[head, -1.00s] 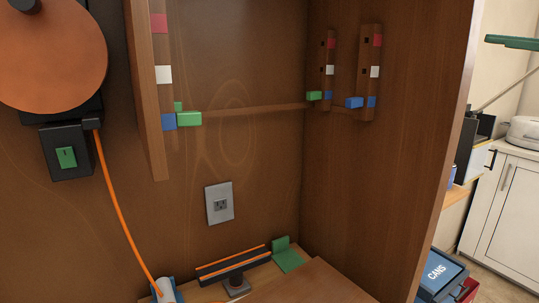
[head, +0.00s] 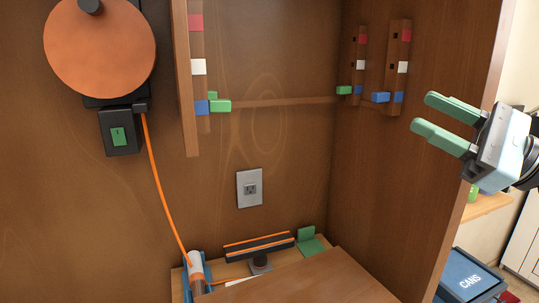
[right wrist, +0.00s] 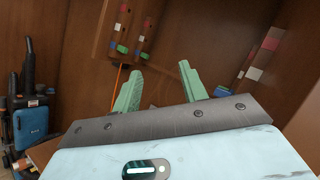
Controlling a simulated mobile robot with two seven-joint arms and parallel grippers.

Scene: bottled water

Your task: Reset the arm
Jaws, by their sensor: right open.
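My right gripper (head: 440,120) is at the right of the head view, in front of the cabinet's right side panel. Its two green fingers are apart, with nothing between them. The same fingers (right wrist: 160,90) show in the right wrist view, spread and empty, pointing toward the wooden cabinet. My left gripper is in neither view.
A wooden cabinet (head: 285,180) fills the head view, with coloured blocks on its posts and a wall outlet (head: 250,188). An orange disc (head: 100,45) with an orange cable hangs at left. A bin marked CANS (head: 470,275) stands lower right.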

